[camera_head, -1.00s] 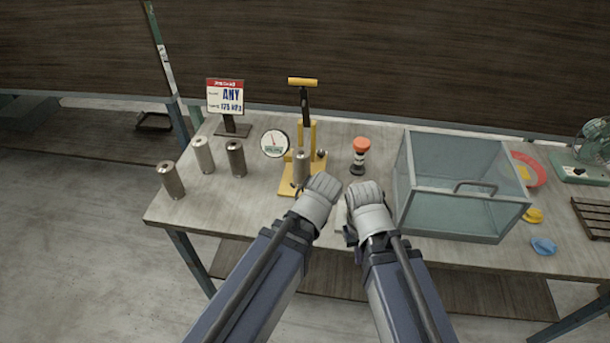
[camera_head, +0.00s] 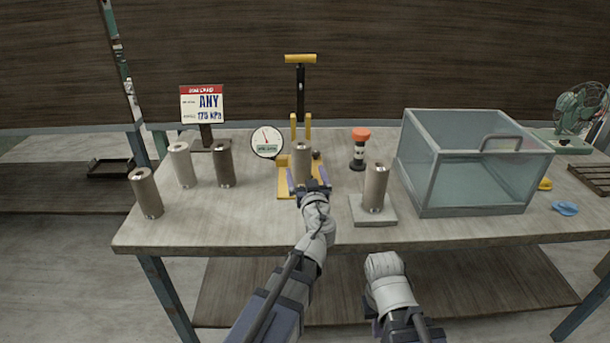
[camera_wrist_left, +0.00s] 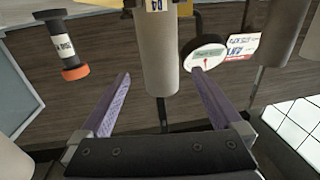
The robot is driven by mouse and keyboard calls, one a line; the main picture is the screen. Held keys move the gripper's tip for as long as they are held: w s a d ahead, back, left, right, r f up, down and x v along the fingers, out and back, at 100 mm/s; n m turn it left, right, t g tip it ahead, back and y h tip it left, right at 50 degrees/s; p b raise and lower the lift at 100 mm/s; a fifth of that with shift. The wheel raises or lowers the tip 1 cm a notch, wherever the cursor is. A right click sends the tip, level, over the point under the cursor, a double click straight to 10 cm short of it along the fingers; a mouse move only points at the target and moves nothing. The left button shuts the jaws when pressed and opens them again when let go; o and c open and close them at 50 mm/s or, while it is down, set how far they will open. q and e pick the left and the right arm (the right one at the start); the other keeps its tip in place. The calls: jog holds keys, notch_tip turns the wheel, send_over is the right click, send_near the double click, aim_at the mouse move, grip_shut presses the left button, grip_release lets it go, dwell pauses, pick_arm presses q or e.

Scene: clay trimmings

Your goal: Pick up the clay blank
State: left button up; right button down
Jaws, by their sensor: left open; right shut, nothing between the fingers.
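A grey-brown clay cylinder (camera_head: 303,157), which I take as the clay blank, stands upright on the yellow press stand (camera_head: 284,187). It also shows in the left wrist view (camera_wrist_left: 158,58), upside down there. My left gripper (camera_head: 309,186) is open in front of it. In the left wrist view the purple fingers (camera_wrist_left: 160,98) are on either side of the cylinder's line, with gaps; I see no contact. My right gripper (camera_head: 386,268) is low, in front of the table's front edge; its fingers are hidden by its wrist.
Another cylinder (camera_head: 376,187) stands on a square pad (camera_head: 372,213). Cylinders in pale (camera_head: 182,165), dark (camera_head: 223,163) and brown (camera_head: 146,193) stand at the left. A dial gauge (camera_head: 267,142), an orange-capped bottle (camera_head: 360,148) and a glass tank (camera_head: 470,165) flank the press.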

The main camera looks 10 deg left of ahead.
aim_at(302, 159)
pick_arm(q)
jog(key=shift+w+a, duration=0.1)
jog(key=shift+w, duration=0.4)
jog(key=shift+x, duration=3.45)
jog(key=shift+c, duration=0.2)
grip_shut()
